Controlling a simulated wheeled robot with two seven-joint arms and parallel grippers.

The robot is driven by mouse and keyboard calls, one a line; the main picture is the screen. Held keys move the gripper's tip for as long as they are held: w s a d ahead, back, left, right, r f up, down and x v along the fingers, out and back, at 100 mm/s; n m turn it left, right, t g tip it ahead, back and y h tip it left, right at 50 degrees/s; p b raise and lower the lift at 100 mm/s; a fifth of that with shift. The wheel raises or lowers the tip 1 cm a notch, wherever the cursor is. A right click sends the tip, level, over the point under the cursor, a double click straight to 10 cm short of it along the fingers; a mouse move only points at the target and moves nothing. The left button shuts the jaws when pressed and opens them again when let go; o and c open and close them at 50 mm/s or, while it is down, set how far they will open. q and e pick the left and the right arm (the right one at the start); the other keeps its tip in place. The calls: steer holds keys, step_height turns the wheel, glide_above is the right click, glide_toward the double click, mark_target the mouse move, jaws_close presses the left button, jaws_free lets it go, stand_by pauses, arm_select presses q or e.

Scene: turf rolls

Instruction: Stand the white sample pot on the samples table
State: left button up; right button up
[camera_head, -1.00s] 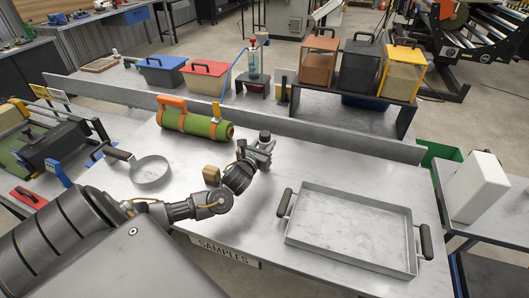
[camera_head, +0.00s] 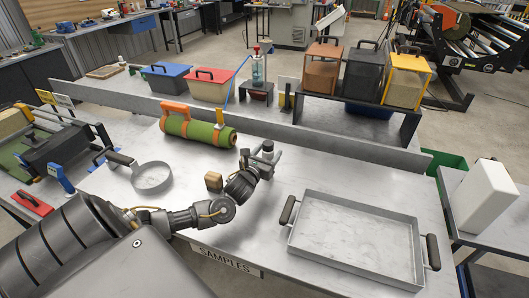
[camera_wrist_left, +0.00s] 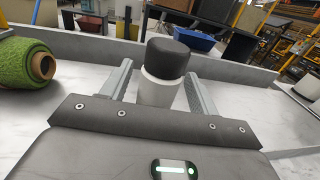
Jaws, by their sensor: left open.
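The white sample pot (camera_wrist_left: 158,92) has a dark lid and stands upright between the two fingers of my left gripper (camera_wrist_left: 160,82) in the left wrist view. In the head view its dark lid (camera_head: 267,146) shows, with most of its body hidden by my left gripper (camera_head: 262,158). The gripper is open, with a finger on either side of the pot. I cannot tell whether a finger touches it. The pot appears to stand on the pale samples table (camera_head: 250,232), which bears a SAMPLES label on its front edge. My right gripper is out of view.
A metal tray with dark handles (camera_head: 355,278) lies right on the table. A low rail (camera_head: 300,142) runs behind. The front middle is clear.

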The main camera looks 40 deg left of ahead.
arm_select(q)
steer(key=shift+s+d, duration=0.1)
steer(key=shift+s, duration=0.2)
steer(key=b+v, duration=0.1)
steer(key=v, duration=1)
steer(key=shift+s+r+b, duration=0.15)
steer(key=shift+s+b, duration=0.05)
steer(key=shift+b, duration=0.2)
